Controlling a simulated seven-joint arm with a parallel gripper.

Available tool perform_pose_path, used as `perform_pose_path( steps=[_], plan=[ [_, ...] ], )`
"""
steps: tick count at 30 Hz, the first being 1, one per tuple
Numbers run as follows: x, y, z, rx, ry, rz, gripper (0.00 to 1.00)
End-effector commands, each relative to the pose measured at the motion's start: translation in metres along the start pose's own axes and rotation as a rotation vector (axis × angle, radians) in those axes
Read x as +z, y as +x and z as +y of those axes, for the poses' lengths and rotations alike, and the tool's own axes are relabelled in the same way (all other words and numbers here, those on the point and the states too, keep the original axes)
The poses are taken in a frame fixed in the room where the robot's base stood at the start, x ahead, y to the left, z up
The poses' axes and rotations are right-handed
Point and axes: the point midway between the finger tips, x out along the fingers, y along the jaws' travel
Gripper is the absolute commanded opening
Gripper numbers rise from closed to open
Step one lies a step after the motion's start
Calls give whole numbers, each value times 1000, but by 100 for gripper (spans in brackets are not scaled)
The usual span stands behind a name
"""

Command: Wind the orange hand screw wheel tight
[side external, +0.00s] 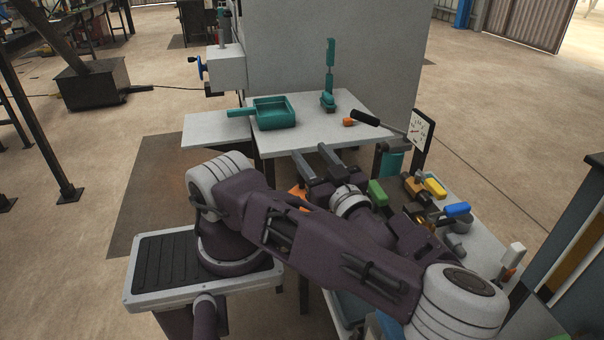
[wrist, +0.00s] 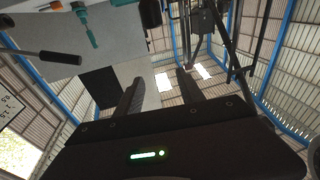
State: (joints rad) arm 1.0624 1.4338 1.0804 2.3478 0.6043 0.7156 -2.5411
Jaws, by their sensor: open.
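An orange part (side external: 298,196) shows in the side view below my gripper, beside my arm. My arm covers much of it, so I cannot tell whether it is the hand screw wheel. No orange wheel shows in the wrist view. My gripper (side external: 310,151) is open, with its two dark fingers apart and pointing towards the white table. In the wrist view my gripper (wrist: 159,82) has nothing between its fingers. No contact with the orange part can be made out.
The white table (side external: 300,146) holds a teal tray (side external: 274,113), a teal upright lever (side external: 329,80) and a black-handled tool (side external: 365,118). A dial (side external: 421,128) stands at right, near yellow (side external: 436,187) and blue (side external: 457,209) parts. A blue wheel (side external: 200,67) is at back left.

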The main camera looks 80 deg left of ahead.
Motion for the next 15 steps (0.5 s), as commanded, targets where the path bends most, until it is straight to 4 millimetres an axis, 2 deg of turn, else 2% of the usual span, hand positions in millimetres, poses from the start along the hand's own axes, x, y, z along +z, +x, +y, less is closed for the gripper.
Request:
perform_pose_path(
  steps=[3, 8, 9, 12, 15],
  plan=[
    [1, -7, 6, -159, 4, -8, 45],
    [16, -24, 18, -318, 45, -121, 45],
    [34, -26, 16, -320, 57, -118, 45],
    [61, -28, 14, -318, 56, -119, 45],
    [68, -18, 10, -321, 54, -119, 45]
  ],
)
